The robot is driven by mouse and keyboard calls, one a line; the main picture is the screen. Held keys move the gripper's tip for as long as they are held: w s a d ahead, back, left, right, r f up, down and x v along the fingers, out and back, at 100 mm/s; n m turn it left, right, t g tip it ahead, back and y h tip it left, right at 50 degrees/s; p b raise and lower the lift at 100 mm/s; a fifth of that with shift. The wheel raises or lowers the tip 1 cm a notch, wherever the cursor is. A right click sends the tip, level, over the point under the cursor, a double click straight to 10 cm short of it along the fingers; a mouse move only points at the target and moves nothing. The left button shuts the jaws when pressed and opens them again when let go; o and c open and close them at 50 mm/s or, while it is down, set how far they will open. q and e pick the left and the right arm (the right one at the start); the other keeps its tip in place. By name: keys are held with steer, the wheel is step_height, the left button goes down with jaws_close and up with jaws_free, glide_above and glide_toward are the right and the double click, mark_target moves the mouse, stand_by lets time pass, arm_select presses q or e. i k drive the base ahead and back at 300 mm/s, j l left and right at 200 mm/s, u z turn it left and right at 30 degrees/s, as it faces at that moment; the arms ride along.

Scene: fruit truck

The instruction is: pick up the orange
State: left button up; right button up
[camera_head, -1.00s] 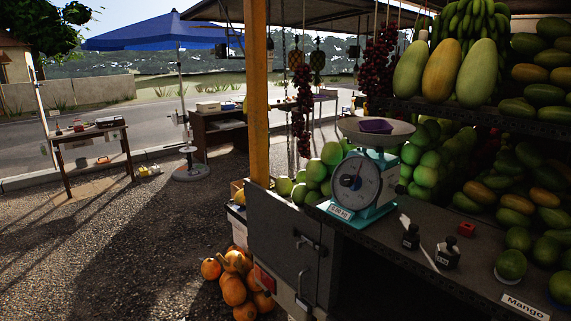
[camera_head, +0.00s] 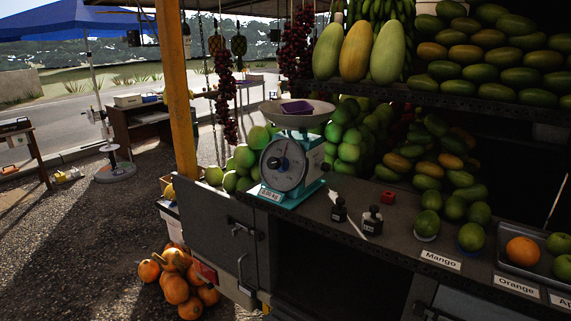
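An orange (camera_head: 523,251) sits in a dark metal tray (camera_head: 508,266) at the right of the counter in the head view. Green round fruits (camera_head: 559,244) lie beside it at the picture's right edge. A white label reading "Orange" (camera_head: 516,285) is on the counter's front edge below the tray. Neither of my grippers shows in the view.
A teal scale (camera_head: 292,165) with a wide pan stands on the counter left of the mangoes (camera_head: 454,207). Two dark weights (camera_head: 372,220) and a small red block (camera_head: 387,197) lie near it. Pumpkins (camera_head: 176,288) lie on the ground at lower left.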

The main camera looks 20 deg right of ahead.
mark_target(522, 252)
steer(key=z, duration=1.95)
steer(key=l+u, duration=0.2)
steer(key=l, duration=0.35)
